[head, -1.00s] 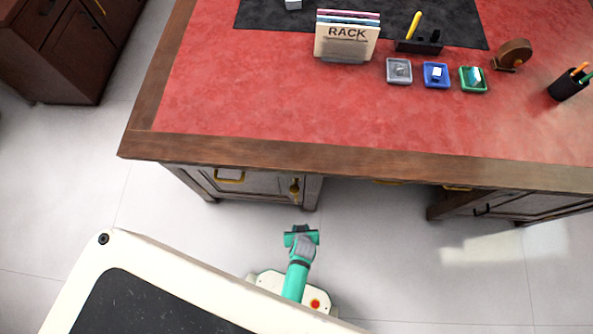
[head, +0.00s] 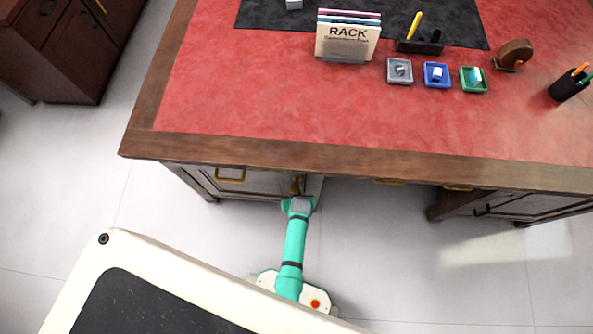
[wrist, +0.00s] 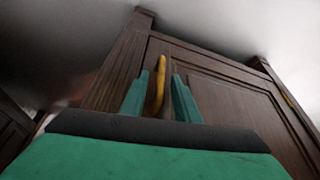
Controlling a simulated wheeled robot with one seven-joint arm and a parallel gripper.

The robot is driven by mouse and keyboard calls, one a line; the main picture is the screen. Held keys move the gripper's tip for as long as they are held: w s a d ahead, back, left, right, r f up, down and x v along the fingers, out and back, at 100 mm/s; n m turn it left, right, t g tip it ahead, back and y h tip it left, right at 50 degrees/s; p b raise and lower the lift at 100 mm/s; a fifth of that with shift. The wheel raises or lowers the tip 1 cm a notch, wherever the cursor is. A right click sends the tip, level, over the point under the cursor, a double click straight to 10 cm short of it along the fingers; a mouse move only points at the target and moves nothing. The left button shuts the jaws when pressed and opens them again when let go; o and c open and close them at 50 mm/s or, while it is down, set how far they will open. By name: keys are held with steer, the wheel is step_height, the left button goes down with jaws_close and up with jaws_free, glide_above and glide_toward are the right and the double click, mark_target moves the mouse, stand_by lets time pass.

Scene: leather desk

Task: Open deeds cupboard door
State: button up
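The cupboard door (wrist: 235,95) is a dark wood panel door in the desk's left pedestal. It looks shut in its frame in the wrist view. Its upright brass handle (wrist: 160,80) stands between the two teal fingers of my gripper (wrist: 160,98). The fingers are apart, with a visible gap on each side of the handle. In the head view my gripper (head: 299,206) is at the pedestal's front, just below the handle's top (head: 295,187). The rest of the handle and part of the door are hidden there by the desk top and my gripper.
The desk (head: 230,150) has a red leather top with a wooden edge overhanging the pedestal. Another brass handle (head: 229,176) is left of the door handle. An open kneehole lies to the right, before the right pedestal (head: 510,206). The floor (head: 400,270) in front is clear.

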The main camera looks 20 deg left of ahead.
steer(key=shift+w+a+f, duration=0.1)
steer(key=shift+w+f, duration=0.1)
steer(key=shift+f, duration=0.4)
jaws_close()
steer(key=shift+s, duration=0.15)
